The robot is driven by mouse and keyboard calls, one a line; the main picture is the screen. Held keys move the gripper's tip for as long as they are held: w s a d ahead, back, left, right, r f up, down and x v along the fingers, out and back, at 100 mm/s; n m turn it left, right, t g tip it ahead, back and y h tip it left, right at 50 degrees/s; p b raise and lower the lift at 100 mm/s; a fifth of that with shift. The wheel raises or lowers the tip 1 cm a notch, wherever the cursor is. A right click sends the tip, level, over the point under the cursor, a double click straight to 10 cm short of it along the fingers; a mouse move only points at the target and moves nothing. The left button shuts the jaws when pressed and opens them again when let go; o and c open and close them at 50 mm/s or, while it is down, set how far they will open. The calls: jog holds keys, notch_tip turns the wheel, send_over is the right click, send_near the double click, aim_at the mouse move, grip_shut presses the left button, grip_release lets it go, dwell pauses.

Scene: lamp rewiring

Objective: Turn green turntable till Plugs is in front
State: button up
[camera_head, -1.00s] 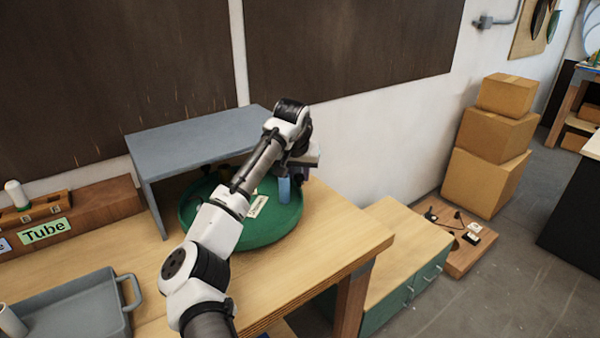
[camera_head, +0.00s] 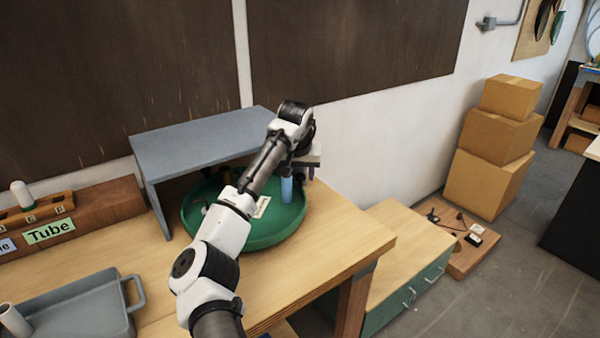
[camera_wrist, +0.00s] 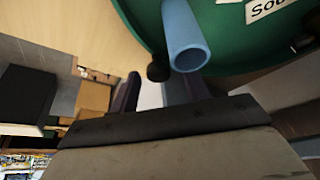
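The green turntable (camera_head: 262,241) sits on the wooden bench, partly under a grey shelf. A blue tube (camera_head: 287,190) stands on it near the right rim, and a pale label (camera_head: 262,206) lies in it. In the wrist view, the blue tube (camera_wrist: 186,42) is close beyond the fingers, and a white label (camera_wrist: 266,8) reads "Soc", cut off by the frame. No Plugs label is readable. A dark round knob (camera_wrist: 158,72) is near the fingertips; contact is unclear.
The grey shelf (camera_head: 200,138) stands over the back of the turntable. A grey tray (camera_head: 75,310) and a wooden rack with a "Tube" label (camera_head: 50,231) are at left. A green cabinet (camera_head: 405,285) stands beside the bench, with cardboard boxes (camera_head: 488,168) behind.

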jog(key=b+v, duration=0.3)
jog(key=v, duration=1)
jog(key=shift+s+r, duration=0.2)
jog(key=shift+r, duration=0.2)
